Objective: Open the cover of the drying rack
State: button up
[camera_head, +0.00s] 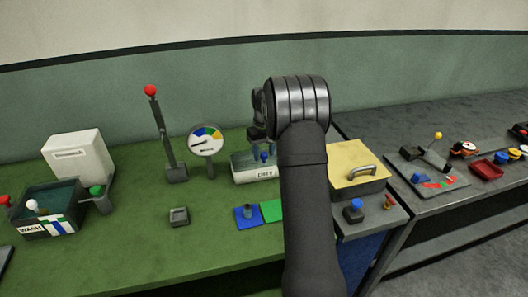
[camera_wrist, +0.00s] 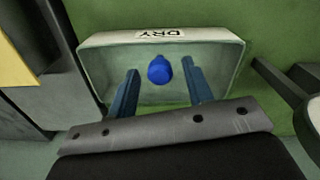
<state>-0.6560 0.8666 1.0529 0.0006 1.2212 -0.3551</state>
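The drying rack (camera_head: 243,173) is a pale, shallow box marked DRY on the green table, partly hidden by my arm. In the wrist view the drying rack (camera_wrist: 233,62) fills the upper middle. A round blue knob (camera_wrist: 160,70) stands over its grey-green middle; it also shows in the head view (camera_head: 264,156). I cannot tell whether that surface is a clear cover or the floor of the box. My gripper (camera_wrist: 161,66) is open above the rack, with one blue-grey finger on each side of the knob and a gap on both sides. In the head view my wrist hides most of the gripper.
A round gauge (camera_head: 206,140) and a red-topped lever (camera_head: 157,125) stand left of the rack. A yellow-lidded box (camera_head: 352,160) with a handle is at the right. Blue (camera_head: 243,222) and green pads lie in front. A wash bin (camera_head: 68,200) stands far left.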

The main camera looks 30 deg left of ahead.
grip_shut()
jog(key=w+a, duration=0.7)
dwell(0.4)
jog(key=shift+w, duration=0.1)
jog(key=shift+o, duration=0.2)
grip_release()
jog(key=shift+r, duration=0.1)
notch_tip(320, 180, up, 12)
jog(key=shift+f, duration=0.2)
dwell(0.3)
